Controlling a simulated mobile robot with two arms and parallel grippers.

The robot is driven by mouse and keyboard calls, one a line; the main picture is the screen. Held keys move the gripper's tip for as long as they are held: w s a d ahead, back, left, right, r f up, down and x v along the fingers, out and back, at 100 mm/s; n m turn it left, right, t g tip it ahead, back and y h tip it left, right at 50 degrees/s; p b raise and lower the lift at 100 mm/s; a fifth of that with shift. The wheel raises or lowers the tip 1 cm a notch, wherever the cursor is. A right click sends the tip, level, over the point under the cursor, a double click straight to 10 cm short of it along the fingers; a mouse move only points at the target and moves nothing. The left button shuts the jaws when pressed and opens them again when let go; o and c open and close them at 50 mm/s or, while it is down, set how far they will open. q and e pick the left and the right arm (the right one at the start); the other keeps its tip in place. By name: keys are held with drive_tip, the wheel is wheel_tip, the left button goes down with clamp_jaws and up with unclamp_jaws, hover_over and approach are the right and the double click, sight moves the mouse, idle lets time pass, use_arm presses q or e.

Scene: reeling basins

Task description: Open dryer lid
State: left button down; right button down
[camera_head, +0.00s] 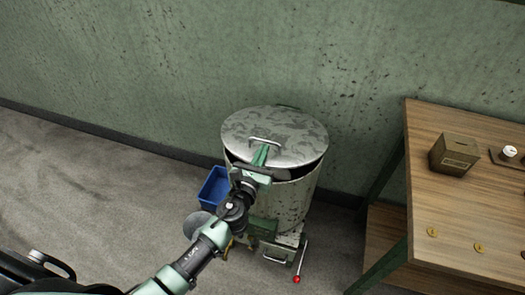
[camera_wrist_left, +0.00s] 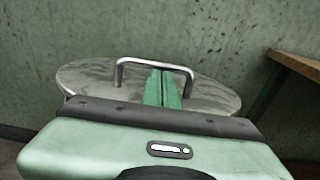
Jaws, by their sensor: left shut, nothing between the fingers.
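The dryer (camera_head: 300,203) is a pale, speckled round drum standing on the floor by the wall. Its grey mottled lid (camera_head: 295,130) lies over the top, with a dark gap showing under its front right edge. A metal bar handle (camera_head: 265,141) stands on the lid. My left gripper (camera_head: 261,152) is shut and empty, its green fingertips over the lid right by the handle. In the left wrist view, the fingers (camera_wrist_left: 160,88) reach up to the handle (camera_wrist_left: 155,62) above the lid (camera_wrist_left: 90,80); whether they touch it I cannot tell. My right gripper is not in view.
A blue bin (camera_head: 213,189) stands left of the dryer. A lever with a red knob (camera_head: 297,279) sticks out low at the dryer's front. A wooden table (camera_head: 440,215) at the right holds a brown box (camera_head: 454,154) and small brass pieces. The floor at left is clear.

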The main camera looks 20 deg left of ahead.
use_arm(q)
drive_tip(key=shift+w+r+p, duration=0.3)
drive_tip(key=shift+r+p, duration=0.4)
drive_tip(key=shift+r, duration=0.1)
drive_tip(key=shift+w+r+p, duration=0.3)
drive_tip(key=shift+r+p, duration=0.4)
drive_tip(key=shift+r, duration=0.05)
drive_tip(key=w+r+p, duration=1.2)
drive_tip(key=w+r, duration=0.2)
drive_tip(key=r, duration=0.3)
drive_tip(key=shift+w+d+r+p, duration=0.15)
drive_tip(key=shift+w+d+p, duration=0.1)
drive_tip(key=shift+w+p, duration=0.15)
drive_tip(key=shift+w, duration=0.1)
